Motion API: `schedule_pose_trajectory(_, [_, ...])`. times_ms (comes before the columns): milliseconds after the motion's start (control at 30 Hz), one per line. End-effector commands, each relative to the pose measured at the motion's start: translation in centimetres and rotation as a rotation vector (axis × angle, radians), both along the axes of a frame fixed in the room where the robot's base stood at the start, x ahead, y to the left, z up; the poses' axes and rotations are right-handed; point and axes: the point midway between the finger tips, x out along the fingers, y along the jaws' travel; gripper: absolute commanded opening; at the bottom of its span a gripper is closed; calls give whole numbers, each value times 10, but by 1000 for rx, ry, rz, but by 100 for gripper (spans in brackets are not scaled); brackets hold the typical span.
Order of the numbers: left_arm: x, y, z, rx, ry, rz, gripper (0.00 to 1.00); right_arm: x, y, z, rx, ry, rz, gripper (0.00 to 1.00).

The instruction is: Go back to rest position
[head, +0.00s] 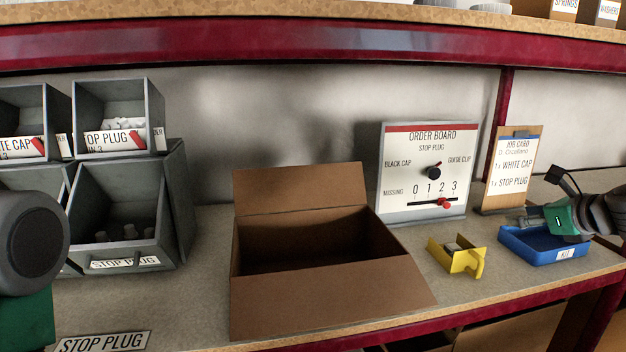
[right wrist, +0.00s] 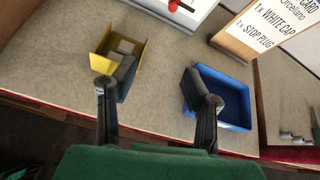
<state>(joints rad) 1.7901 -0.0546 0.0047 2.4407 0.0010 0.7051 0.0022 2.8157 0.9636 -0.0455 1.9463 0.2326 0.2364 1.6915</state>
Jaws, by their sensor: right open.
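My right gripper (head: 545,198) is above the blue KIT tray (head: 541,247) at the right of the bench. In the right wrist view its two fingers (right wrist: 159,84) are spread apart with nothing between them. The blue tray (right wrist: 238,125) lies partly behind the right finger there, and I make out nothing in its visible part. A dark round part of my left arm and a green part show at the left edge of the head view; no left fingers are visible.
An open cardboard box (head: 330,310) stands mid-bench. A yellow scoop-like tray (head: 468,262) holds small grey pieces. Grey bins (head: 165,200) stand left. The order board (head: 424,190) and job card (head: 512,165) stand behind. A red shelf beam (head: 250,45) spans above.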

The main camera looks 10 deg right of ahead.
Motion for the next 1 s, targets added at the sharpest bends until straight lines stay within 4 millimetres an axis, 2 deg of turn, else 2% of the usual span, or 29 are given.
schedule_pose_trajectory(267, [0,0,0,0,1,0,40,-22,37,-69,-347,140,207,40])
schedule_pose_trajectory(367, [0,0,0,0,1,0,40,-35,54,-103,-502,202,326,40])
schedule_pose_trajectory(467, [0,0,0,0,1,0,40,-56,75,-145,-680,276,491,40])
schedule_pose_trajectory(567, [0,0,0,0,1,0,40,-91,101,-195,-886,353,729,40])
schedule_pose_trajectory(600, [0,0,0,0,1,0,40,-109,113,-217,-969,381,843,40])
schedule_pose_trajectory(667, [0,0,0,0,1,0,40,-138,129,-247,-1085,412,1024,40])
schedule_pose_trajectory(800, [0,0,0,0,1,0,40,-218,164,-308,-1301,426,1487,40])
schedule_pose_trajectory(900, [0,0,0,0,1,0,40,-275,183,-336,-1392,383,1795,40])
schedule_pose_trajectory(1000, [0,0,0,0,1,0,40,-322,197,-354,-1441,313,2049,40])
